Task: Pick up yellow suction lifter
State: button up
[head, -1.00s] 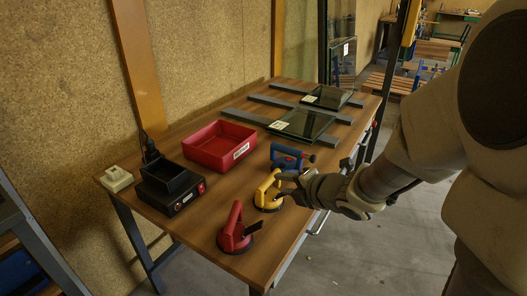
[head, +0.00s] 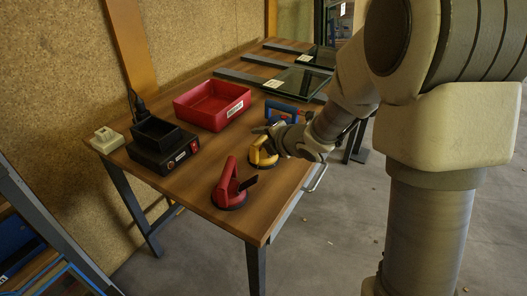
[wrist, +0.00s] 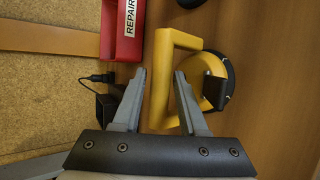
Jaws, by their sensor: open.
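The yellow suction lifter (head: 262,152) stands on the wooden table near its right edge, between the red and blue lifters. In the wrist view its yellow handle (wrist: 160,80) lies between and beyond the fingertips. Its round black-rimmed base (wrist: 232,75) is to the right of the handle. My gripper (wrist: 161,72) is open, with one finger left of the handle and the other over its right side. No contact shows clearly. In the head view my gripper (head: 264,130) is at the lifter and covers part of it.
A red lifter (head: 230,188) stands nearer the table's front corner. A blue lifter (head: 280,112) stands just behind. A red bin (head: 212,105) labelled REPAIR and a black device (head: 162,150) are to the left. Glass panes (head: 297,80) lie on rails at the back.

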grip_shut()
jog(key=shift+r, duration=0.1)
dwell(1.2)
